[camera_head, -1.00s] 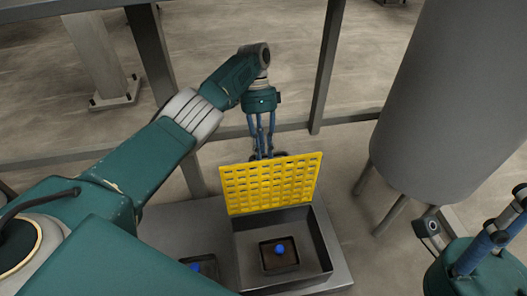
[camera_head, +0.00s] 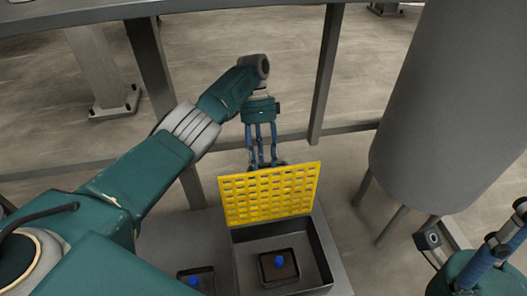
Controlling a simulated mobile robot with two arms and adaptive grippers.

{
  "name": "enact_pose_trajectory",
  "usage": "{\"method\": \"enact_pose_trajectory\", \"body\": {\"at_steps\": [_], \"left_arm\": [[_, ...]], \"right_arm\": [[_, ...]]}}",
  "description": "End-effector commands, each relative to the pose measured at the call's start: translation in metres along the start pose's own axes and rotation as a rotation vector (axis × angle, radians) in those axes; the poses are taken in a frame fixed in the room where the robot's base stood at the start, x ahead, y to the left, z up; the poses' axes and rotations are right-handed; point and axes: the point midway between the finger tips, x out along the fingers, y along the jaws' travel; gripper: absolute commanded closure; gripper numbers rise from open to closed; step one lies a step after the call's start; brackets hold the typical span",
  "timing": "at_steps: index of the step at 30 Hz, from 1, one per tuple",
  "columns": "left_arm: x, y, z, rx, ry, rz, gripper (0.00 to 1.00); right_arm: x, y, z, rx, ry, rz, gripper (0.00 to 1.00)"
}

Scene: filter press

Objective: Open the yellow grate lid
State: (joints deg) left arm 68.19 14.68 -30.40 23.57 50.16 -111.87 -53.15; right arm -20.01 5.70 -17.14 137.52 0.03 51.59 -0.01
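The yellow grate lid (camera_head: 268,195) stands raised, nearly upright, along the far edge of a dark open box (camera_head: 318,262). Inside the box is a small dark tray with a blue knob (camera_head: 279,261). My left gripper (camera_head: 266,165) points down behind the lid's top edge. Its fingertips are partly hidden by the lid, so I cannot tell whether they touch it or how far apart they are.
A second small dark tray with a blue knob (camera_head: 193,281) lies left of the box, partly covered by my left arm. A large grey tank (camera_head: 440,110) on legs stands at the right. Dark frame posts (camera_head: 326,75) and a rail run behind the lid.

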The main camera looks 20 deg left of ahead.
Motion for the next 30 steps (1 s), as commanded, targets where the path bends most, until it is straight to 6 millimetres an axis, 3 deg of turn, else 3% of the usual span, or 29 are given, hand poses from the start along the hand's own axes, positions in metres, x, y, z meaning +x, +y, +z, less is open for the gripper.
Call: {"method": "enact_pose_trajectory", "body": {"at_steps": [18,30], "left_arm": [[-0.07,0.038,-0.001,0.002,-0.001,-0.004,0.61],[-0.078,0.043,-0.002,0.002,-0.001,0.0,0.61]], "right_arm": [[0.0,0.0,0.0,0.001,-0.001,-0.001,0.6],[0.0,0.0,0.0,0.001,-0.002,-0.001,0.6]]}}
